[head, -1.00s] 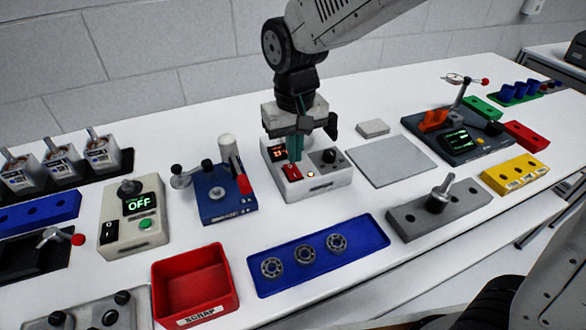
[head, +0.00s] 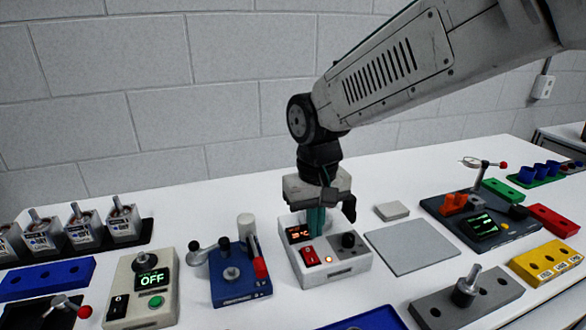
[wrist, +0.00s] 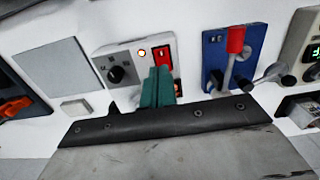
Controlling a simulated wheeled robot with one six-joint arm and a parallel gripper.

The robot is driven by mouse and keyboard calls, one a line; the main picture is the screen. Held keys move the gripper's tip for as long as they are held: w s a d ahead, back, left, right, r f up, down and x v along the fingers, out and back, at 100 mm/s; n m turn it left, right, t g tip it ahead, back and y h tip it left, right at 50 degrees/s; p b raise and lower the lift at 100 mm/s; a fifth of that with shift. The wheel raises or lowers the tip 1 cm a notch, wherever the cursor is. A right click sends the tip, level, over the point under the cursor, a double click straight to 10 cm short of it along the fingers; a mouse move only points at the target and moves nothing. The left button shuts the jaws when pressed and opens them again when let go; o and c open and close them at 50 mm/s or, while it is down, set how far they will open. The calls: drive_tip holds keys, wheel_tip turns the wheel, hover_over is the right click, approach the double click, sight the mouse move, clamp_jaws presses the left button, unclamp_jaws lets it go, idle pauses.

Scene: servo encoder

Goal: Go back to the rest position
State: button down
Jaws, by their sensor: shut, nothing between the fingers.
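My gripper (head: 316,222) is above and just behind the white control box (head: 343,267), with its green fingers pointing down and together, holding nothing. The box has a lit orange display, a red rocker switch (head: 309,256), a small lit lamp and a black knob (head: 348,241). In the wrist view the shut green fingers (wrist: 158,88) overlap the near part of the box beside the red switch (wrist: 162,58). I cannot tell whether the fingertips touch the box.
A blue fixture with a red-handled lever (head: 238,285) stands left of the box. A grey plate (head: 411,247) lies to the right, with a small grey block (head: 392,211) behind it. An OFF-display unit (head: 141,290) is further left.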

drive_tip(key=s+d+r+m, duration=0.1)
drive_tip(key=s+d+r, duration=0.1)
drive_tip(key=s+d, duration=0.7)
drive_tip(key=s+d+r+m+t, duration=0.1)
drive_tip(key=s+d+r+m, duration=0.1)
drive_tip(key=s+d, duration=0.8)
drive_tip(key=shift+d+r+m+t, duration=0.3)
drive_tip(key=shift+d+r, duration=0.2)
drive_tip(key=shift+d, duration=0.3)
